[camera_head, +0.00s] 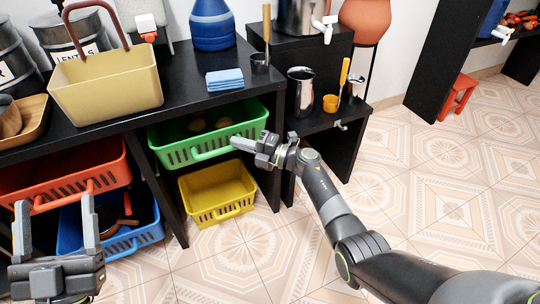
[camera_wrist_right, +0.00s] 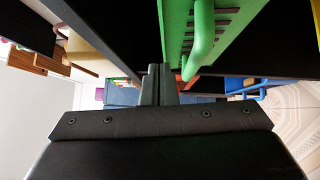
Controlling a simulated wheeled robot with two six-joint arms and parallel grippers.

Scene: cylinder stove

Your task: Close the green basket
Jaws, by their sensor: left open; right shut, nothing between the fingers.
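The green basket (camera_head: 172,132) sits in the upper right slot under the black counter, pulled partly out, with several round brown items inside. Its front has slots and a rounded handle. My right gripper (camera_head: 236,142) is shut and empty at the right part of the basket's front, by the handle; I cannot tell whether it touches. In the right wrist view the green basket (camera_wrist_right: 222,35) and its handle lie just beyond the shut fingers (camera_wrist_right: 160,84). My left gripper (camera_head: 54,215) is open and empty at the lower left, in front of the orange basket.
A yellow basket (camera_head: 217,190) is below the green one. An orange basket (camera_head: 60,178) and a blue basket (camera_head: 143,237) are to the left.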

